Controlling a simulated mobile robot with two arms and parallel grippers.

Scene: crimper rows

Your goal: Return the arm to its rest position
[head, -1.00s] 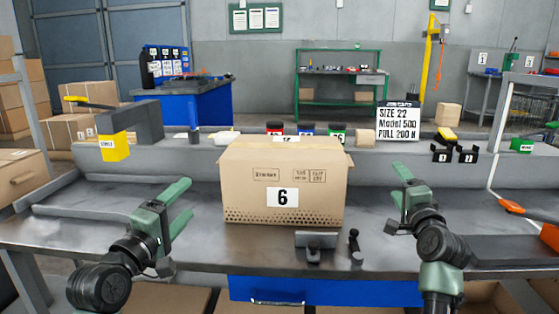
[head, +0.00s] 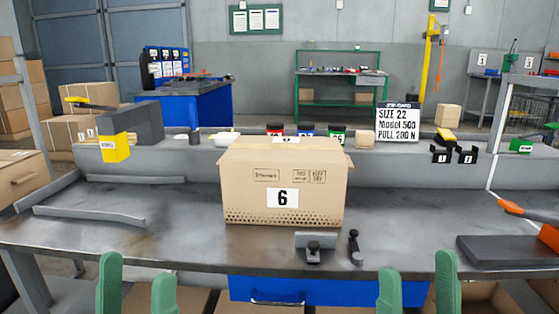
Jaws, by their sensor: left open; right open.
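My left gripper (head: 136,287) is at the bottom left of the head view, in front of the bench's front edge. Its two green fingers point up and stand apart, with nothing between them. My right gripper (head: 418,287) is at the bottom right, also in front of the bench edge, its green fingers apart and empty. The rest of both arms is out of view below. A closed cardboard box (head: 311,200) marked 6 sits on the grey workbench (head: 400,215), beyond and between the grippers, touching neither.
A small metal block with a black knob (head: 314,247) and a black lever (head: 354,247) stand near the bench's front edge. An orange-handled tool (head: 527,213) and a dark plate (head: 507,250) are at the right. A job card (head: 397,122) stands on the back ledge. A blue drawer (head: 330,290) is below.

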